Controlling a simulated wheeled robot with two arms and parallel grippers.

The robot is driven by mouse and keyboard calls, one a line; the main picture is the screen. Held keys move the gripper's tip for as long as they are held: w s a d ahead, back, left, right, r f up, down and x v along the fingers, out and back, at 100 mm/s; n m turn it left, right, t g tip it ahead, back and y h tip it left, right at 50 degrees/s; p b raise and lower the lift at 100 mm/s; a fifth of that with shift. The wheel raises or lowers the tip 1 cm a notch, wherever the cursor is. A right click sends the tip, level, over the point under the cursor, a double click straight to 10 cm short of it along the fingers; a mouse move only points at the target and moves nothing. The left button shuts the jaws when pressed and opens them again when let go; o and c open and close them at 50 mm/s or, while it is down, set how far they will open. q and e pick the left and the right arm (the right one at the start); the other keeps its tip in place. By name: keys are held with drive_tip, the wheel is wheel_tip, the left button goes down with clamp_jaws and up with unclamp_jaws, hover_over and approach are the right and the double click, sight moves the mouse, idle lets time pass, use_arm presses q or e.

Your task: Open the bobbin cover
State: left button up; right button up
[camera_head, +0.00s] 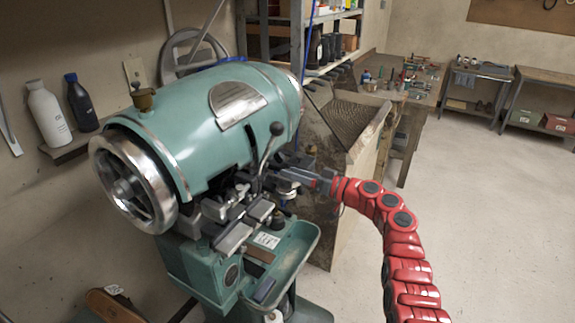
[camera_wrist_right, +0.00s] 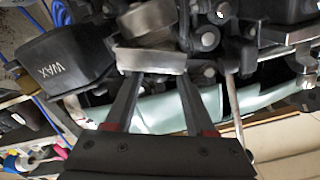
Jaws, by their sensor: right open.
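The green sole stitcher (camera_head: 225,115) fills the left and middle of the head view, with a chrome handwheel (camera_head: 130,180) at its left end. My right gripper (camera_head: 279,177) reaches in from the right, among the dark mechanism under the green housing. In the right wrist view my right gripper (camera_wrist_right: 156,80) is open, its two dark fingers apart. A pale metal plate (camera_wrist_right: 150,61) lies at the fingertips; I cannot tell whether they touch it. A rounded metal part is just above it. I cannot tell for sure which part is the bobbin cover. My left gripper is not in view.
A lever with a dark ball knob (camera_head: 276,129) stands close to my right gripper. A green tray (camera_head: 290,250) juts out below it. A dark box marked WAX (camera_wrist_right: 65,65) is left of the fingers in the wrist view. The floor (camera_head: 480,220) at right is clear.

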drive_tip(key=shift+x, duration=1.15)
clamp_jaws()
